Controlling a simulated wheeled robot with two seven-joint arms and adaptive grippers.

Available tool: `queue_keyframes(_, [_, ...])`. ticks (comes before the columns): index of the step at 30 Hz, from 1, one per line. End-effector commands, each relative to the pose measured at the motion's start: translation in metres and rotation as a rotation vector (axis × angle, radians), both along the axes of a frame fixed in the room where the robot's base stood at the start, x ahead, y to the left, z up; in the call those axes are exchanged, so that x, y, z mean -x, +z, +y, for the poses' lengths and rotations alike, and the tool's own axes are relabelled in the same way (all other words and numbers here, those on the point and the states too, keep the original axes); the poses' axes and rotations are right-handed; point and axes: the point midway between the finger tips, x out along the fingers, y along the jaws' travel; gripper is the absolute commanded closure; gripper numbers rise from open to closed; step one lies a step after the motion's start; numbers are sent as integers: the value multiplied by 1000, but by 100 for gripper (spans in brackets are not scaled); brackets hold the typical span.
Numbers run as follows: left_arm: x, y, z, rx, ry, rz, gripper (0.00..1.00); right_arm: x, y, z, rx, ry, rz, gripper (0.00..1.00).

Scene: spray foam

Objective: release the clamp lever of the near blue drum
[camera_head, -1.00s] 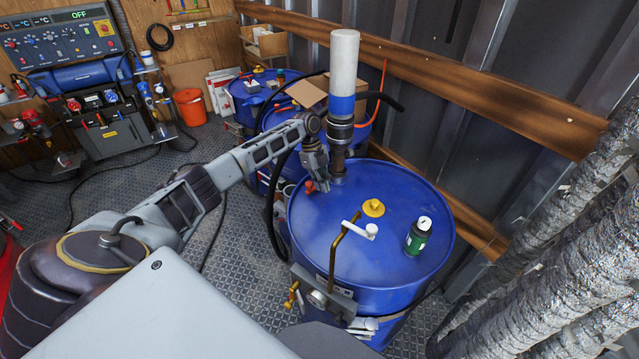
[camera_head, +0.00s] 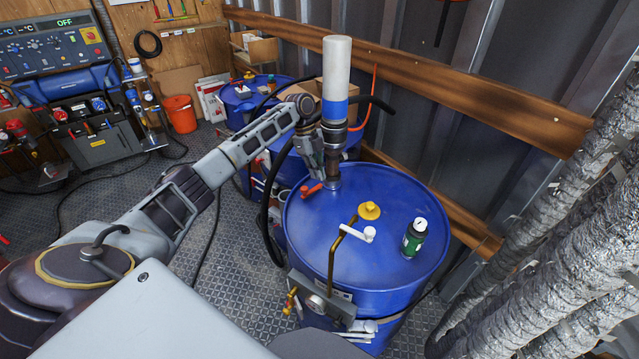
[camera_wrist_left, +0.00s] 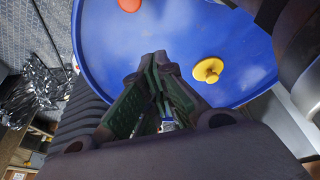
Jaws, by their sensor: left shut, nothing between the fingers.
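The near blue drum (camera_head: 385,255) stands upright at the right of the floor. Its orange lever (camera_head: 312,188) lies on the lid by the foot of the pump, on the drum's far left side. My left gripper (camera_head: 318,172) is shut and empty, pointing down just above the lever beside the pump. In the left wrist view the closed fingers (camera_wrist_left: 155,65) show over the blue lid, with a red-orange part (camera_wrist_left: 130,5) cut off at the top edge. My right gripper is not in view.
The white-topped pump (camera_head: 336,85) rises close beside my left gripper. A yellow cap (camera_head: 369,210), a white-handled crank (camera_head: 345,240) and a green bottle (camera_head: 414,237) are on the lid. More blue drums stand behind. Foil-wrapped pipes (camera_head: 560,240) are at right.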

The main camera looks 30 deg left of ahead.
Motion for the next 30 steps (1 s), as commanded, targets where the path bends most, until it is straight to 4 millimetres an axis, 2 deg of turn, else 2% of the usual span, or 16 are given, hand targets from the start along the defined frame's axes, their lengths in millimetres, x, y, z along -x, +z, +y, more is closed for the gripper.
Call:
queue_keyframes(7, [-1,12,4,0,0,-1,100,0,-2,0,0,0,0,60])
queue_keyframes(30, [-1,13,4,0,1,0,100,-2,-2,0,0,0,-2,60])
